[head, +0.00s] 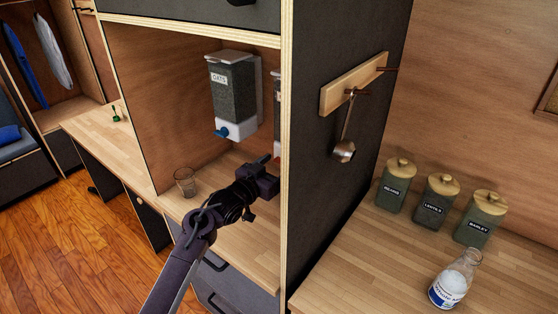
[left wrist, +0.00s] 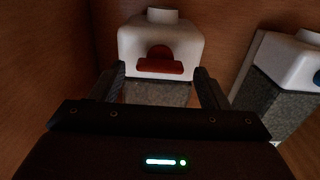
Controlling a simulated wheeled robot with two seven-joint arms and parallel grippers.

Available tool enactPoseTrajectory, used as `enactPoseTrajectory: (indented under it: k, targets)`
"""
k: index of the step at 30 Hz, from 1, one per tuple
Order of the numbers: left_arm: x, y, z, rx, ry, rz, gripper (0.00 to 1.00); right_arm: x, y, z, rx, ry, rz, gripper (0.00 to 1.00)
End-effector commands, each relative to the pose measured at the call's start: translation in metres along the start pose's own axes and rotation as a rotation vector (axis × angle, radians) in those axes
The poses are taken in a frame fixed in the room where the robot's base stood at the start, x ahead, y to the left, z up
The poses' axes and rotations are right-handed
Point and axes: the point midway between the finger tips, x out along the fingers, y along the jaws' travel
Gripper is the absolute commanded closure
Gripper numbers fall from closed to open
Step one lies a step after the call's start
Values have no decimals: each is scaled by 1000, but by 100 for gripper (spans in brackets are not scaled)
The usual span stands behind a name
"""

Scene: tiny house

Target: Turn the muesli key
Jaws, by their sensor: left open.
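A white dispenser base (left wrist: 160,35) with a red key (left wrist: 160,66) fills the middle of the left wrist view, which looks inverted. I take it for the muesli dispenser; no label on it is readable. In the head view only a sliver of this second dispenser (head: 276,97) shows beside the panel edge. My left gripper (left wrist: 159,78) is open, its fingers to either side of the red key with visible gaps. In the head view the left gripper (head: 267,161) is below the dispenser, partly hidden by the panel. My right gripper is not in view.
The oats dispenser (head: 233,90) with a blue key hangs to the left. A glass (head: 185,182) stands on the niche counter. A dark panel (head: 340,150) with a hanging scoop (head: 345,130) bounds the niche on the right. Jars (head: 436,202) and a milk bottle (head: 456,279) stand beyond.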

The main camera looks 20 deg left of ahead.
Motion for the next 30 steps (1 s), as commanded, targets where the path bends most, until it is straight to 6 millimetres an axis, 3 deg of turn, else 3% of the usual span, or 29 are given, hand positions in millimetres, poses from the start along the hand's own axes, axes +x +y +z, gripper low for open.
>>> enactPoseTrajectory:
  k: [5, 14, 24, 30]
  targets:
    - [13, 0, 0, 1, -1, 0, 31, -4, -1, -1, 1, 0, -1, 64]
    - [14, 0, 1, 2, -1, 0, 32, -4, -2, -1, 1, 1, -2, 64]
    - [14, 0, 1, 2, -2, 0, 76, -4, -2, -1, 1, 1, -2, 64]
    - [14, 0, 1, 15, -2, -1, 76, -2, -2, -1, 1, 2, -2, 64]
